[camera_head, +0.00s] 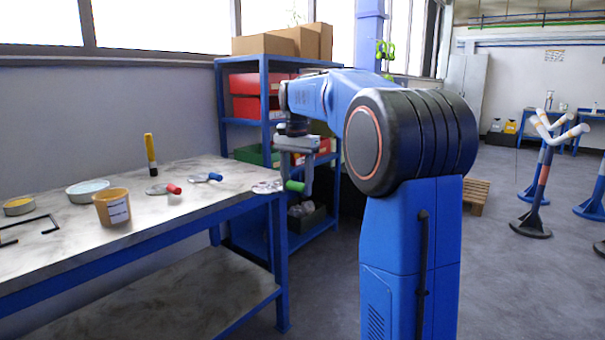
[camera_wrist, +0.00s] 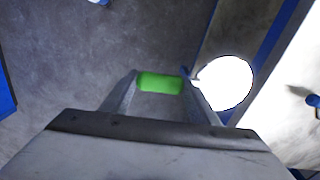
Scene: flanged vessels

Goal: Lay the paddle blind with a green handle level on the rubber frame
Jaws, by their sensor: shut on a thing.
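My gripper (camera_head: 294,184) is shut on the green handle (camera_head: 294,186) of a paddle blind, just off the table's right corner. In the wrist view, the green handle (camera_wrist: 160,82) lies crosswise between my fingertips (camera_wrist: 160,84). The blind's round plate shows bright white there (camera_wrist: 225,83), to the right of the handle. In the head view the plate (camera_head: 267,187) appears near the table corner; I cannot tell whether it touches the table. A thin black frame (camera_head: 52,216), apparently the rubber frame, lies at the table's left, partly cut off by the picture edge.
On the table (camera_head: 215,200) are a red-handled blind (camera_head: 160,189), a blue-handled blind (camera_head: 205,177), a yellow-and-black marker (camera_head: 150,155), an orange tub (camera_head: 112,207) and two shallow round tins (camera_head: 88,190). A blue shelf (camera_head: 220,110) with bins stands behind my gripper.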

